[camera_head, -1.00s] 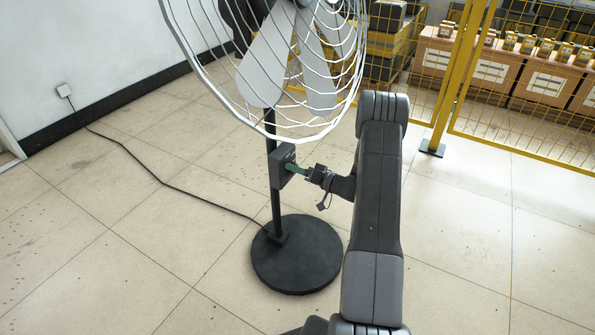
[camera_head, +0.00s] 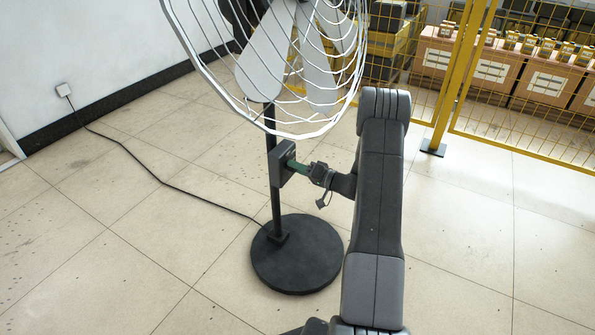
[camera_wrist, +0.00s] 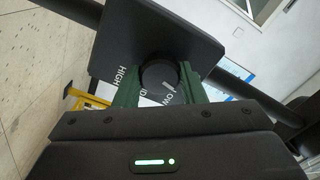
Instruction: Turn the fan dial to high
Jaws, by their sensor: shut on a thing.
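The fan's control box (camera_head: 276,164) is mounted on the black pole, under the wire cage. In the wrist view the box's dark face (camera_wrist: 150,35) carries a round black dial (camera_wrist: 160,79). White lettering around the dial reads HIGH on the left; parts of MID and LOW show lower down. My gripper (camera_head: 295,167) reaches the box from the right. Its green fingers (camera_wrist: 158,86) are shut on the dial, one on each side. The dial's pointer is not clear, so its setting cannot be read.
The fan's white cage (camera_head: 300,130) hangs just above my gripper. Its round black base (camera_head: 297,262) stands on the tiled floor. A cable (camera_head: 165,183) runs left to a wall socket. A yellow mesh fence (camera_head: 448,90) stands behind right. Open floor lies around the base.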

